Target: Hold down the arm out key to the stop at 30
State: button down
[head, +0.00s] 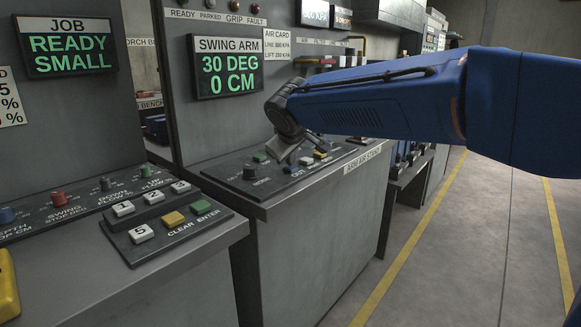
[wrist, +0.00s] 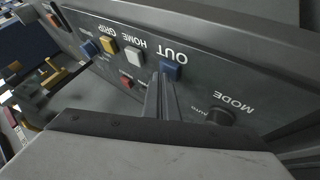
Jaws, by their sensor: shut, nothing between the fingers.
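The blue OUT key (wrist: 171,70) sits on the dark arm panel, beside its OUT label, in the wrist view. My gripper (wrist: 163,82) is shut and empty, its fingertips right at the near edge of that key. I cannot tell whether they touch it. In the head view my gripper (head: 291,158) points down at the panel, around the OUT label, and hides most of the key. The swing arm display (head: 229,66) reads 30 DEG and 0 CM.
A black MODE knob (wrist: 220,117) stands beside the OUT key. The white HOME key (wrist: 134,55), yellow GRIP key (wrist: 111,46) and a red key (wrist: 126,83) are close by. A numbered keypad (head: 167,218) is on the left console. The floor at right is clear.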

aim_at(291, 169)
jog(key=shift+r, duration=0.85)
jog(key=shift+r, duration=0.15)
notch_tip(291, 169, up, 5)
jog(key=shift+f, duration=0.15)
dwell(0.4)
